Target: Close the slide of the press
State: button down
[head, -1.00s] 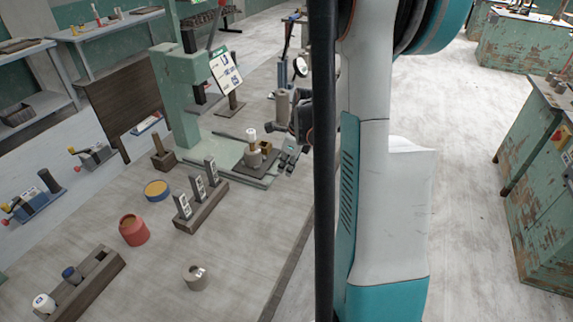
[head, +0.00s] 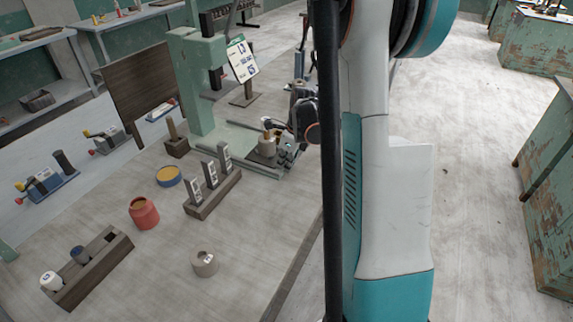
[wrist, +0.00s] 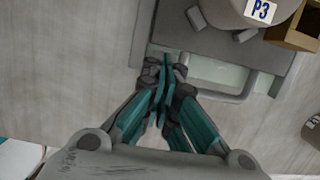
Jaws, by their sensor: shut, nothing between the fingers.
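The green press (head: 203,85) stands at the back of the bench in the head view, with rails on its base running toward my arm. Its slide (head: 256,160) is a dark plate on these rails, out in front of the column. A pale cylinder (head: 266,148) with a tan piece on top stands on the slide. In the wrist view the slide (wrist: 205,42) is a grey plate with a light loop handle (wrist: 235,95) at its near edge; a cylinder labelled P3 (wrist: 240,12) sits on it. My gripper (wrist: 165,68) is shut and empty, left of the handle, overlapping the plate edge; contact is unclear.
A block with upright tags (head: 213,192), a red pot (head: 143,213), a yellow-filled dish (head: 169,176), a grey ring (head: 205,263) and a rack of bottles (head: 95,268) stand on the bench's left. A sign (head: 242,60) stands beside the press. A small box (wrist: 290,38) sits by P3.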

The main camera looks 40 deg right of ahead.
aim_at(231, 153)
jog(key=w+a, duration=0.2)
jog(key=w, duration=0.4)
jog(key=w+a, duration=0.3)
jog(key=w, duration=0.3)
jog(key=w+a+p, duration=0.1)
jog(key=w+a, duration=0.2)
jog(key=w, duration=0.4)
jog(key=shift+w, duration=0.1)
